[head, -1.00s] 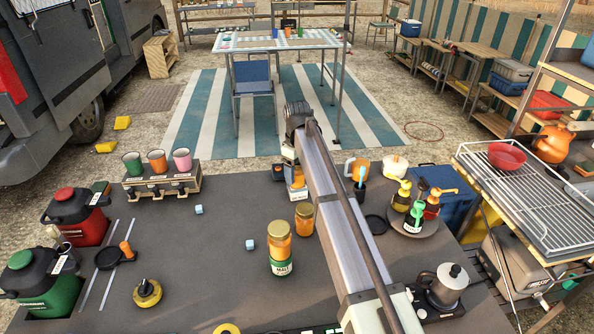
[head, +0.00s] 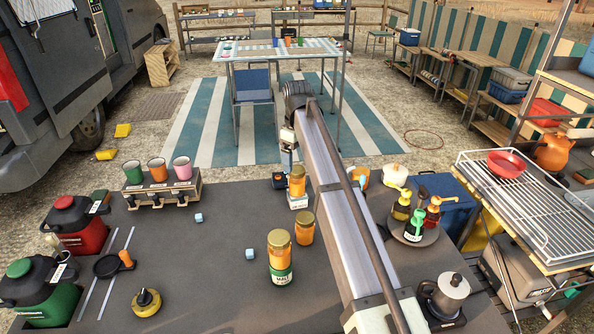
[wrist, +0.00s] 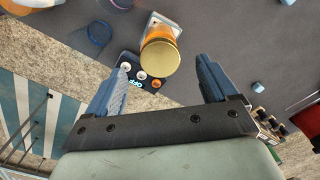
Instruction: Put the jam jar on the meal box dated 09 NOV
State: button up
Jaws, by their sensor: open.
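An orange jar with a gold lid (head: 297,182) stands upright on a small white-labelled box (head: 298,202) at the far edge of the dark tailgate. I cannot read a date on the box. My gripper (head: 290,157) is open, just beyond and above this jar. In the wrist view the jar's gold lid (wrist: 160,58) shows between and ahead of the two spread fingers (wrist: 164,66), touching neither. Part of the white box (wrist: 163,20) shows beyond it.
A cup rack (head: 160,190), red and green canisters and small pale blue cubes are on the left. A round tray (head: 414,236) with pump bottles and a moka pot (head: 449,290) are on the right. A dark panel marked OFF (wrist: 138,82) lies near the jar.

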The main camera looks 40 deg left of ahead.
jog(key=shift+r, duration=1.95)
